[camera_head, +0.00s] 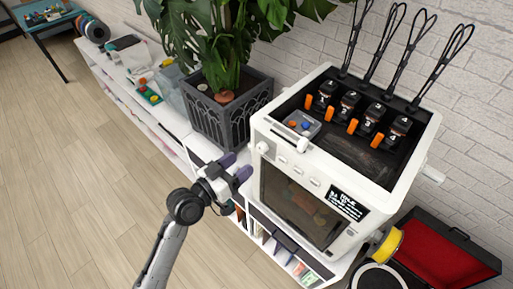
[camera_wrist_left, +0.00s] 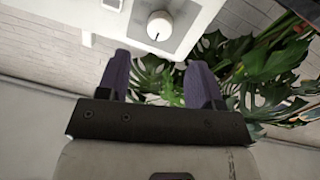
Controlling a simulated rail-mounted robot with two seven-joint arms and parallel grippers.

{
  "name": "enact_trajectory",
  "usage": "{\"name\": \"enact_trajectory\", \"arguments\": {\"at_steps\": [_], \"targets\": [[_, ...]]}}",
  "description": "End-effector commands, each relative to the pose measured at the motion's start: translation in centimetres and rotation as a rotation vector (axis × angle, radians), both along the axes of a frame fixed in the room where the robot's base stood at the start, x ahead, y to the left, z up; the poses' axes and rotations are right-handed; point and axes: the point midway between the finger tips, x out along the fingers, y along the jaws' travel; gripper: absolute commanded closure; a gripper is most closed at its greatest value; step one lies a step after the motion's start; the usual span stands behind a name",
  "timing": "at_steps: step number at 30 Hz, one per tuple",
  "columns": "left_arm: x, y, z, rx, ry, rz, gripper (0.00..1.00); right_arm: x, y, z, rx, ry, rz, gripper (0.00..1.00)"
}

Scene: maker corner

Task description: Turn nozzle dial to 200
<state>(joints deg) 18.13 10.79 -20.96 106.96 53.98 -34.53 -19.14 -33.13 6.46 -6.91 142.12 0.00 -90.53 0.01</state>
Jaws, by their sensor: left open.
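The white 3D printer (camera_head: 275,135) stands on a low white shelf. A round white dial (camera_wrist_left: 159,26) with a dark pointer line sits on a square plate of the printer in the left wrist view; its numbers are not readable. In the head view, a round white knob (camera_head: 262,147) shows at the left end of the printer's front. My left gripper (camera_head: 238,167) is open and empty, with purple fingers just left of the printer front. In the left wrist view, the dial lies beyond and between the open fingertips (camera_wrist_left: 158,60), apart from them. My right gripper is not in view.
Numbered print heads and a small tray (camera_head: 301,124) are on the printer's top. A yellow spool (camera_head: 387,243) and an open red-lined case (camera_head: 445,257) are at right. The floor at left is clear.

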Motion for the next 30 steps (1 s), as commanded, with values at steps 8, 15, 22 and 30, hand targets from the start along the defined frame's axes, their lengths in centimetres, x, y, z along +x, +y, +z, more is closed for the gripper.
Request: {"name": "enact_trajectory", "arguments": {"at_steps": [8, 15, 22, 30], "targets": [[3.2, -3.3, 0.2, -0.001, 0.001, -0.001, 0.4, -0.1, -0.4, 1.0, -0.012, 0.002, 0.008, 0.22], [4.6, -4.7, 0.1, -0.001, 0.001, 0.0, 0.4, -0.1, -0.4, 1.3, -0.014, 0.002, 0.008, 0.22], [4.9, -5.1, 0.0, 0.0, 0.0, 0.0, 0.4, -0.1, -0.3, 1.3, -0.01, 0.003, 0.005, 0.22], [4.9, -5.1, 0.0, 0.0, 0.0, 0.0, 0.47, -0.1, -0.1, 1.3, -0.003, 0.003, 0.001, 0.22]]}}
